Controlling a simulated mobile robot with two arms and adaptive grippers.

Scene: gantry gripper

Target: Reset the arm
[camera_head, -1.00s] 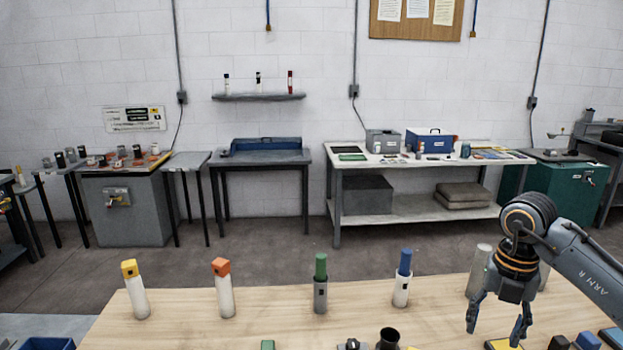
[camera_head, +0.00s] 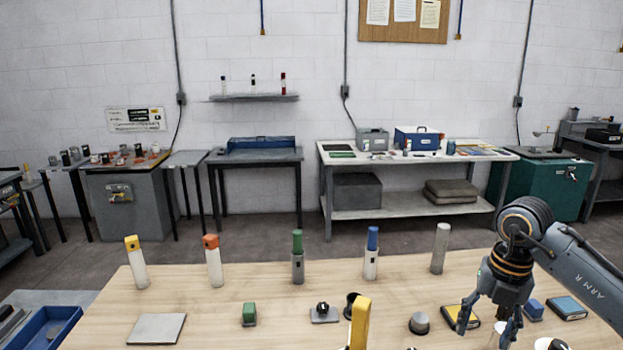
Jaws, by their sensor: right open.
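My right gripper (camera_head: 492,332) comes in from the right and points down over the right part of the wooden table (camera_head: 240,322). Its fingers are apart and I see nothing held between them. A black and yellow block (camera_head: 459,316) lies just left of the fingers. A white cylinder (camera_head: 499,333) shows partly behind and between the fingers; I cannot tell whether they touch it. My left gripper is not in view.
Posts with yellow (camera_head: 136,263), orange (camera_head: 213,260), green (camera_head: 298,257) and blue (camera_head: 371,253) tops and a plain grey post (camera_head: 439,248) line the far edge. A yellow upright piece (camera_head: 359,322), a grey knob (camera_head: 419,323) and a grey plate (camera_head: 157,328) stand nearer. The left-centre tabletop is mostly clear.

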